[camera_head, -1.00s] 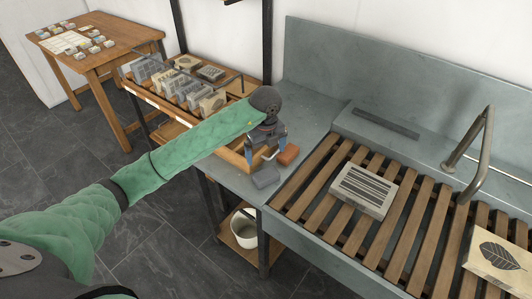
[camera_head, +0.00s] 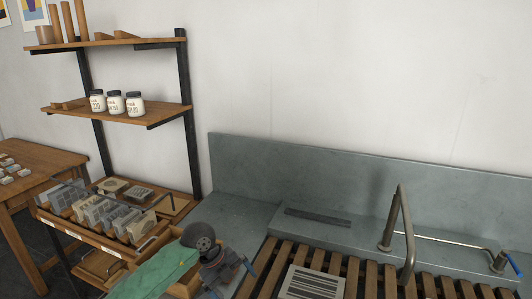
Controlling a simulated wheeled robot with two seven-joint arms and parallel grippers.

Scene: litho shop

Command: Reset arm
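My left gripper (camera_head: 228,279) is at the bottom edge of the head view, at the end of my green-sleeved arm. It is over the grey counter, left of the slatted sink. My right gripper is not in view.
A striped stone block (camera_head: 312,284) lies on the wooden slats (camera_head: 372,283). A bent metal tap (camera_head: 401,225) stands behind them. A rack of stone blocks (camera_head: 100,240) is at left, below shelves with white jars (camera_head: 115,104). A wooden table (camera_head: 38,158) stands far left.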

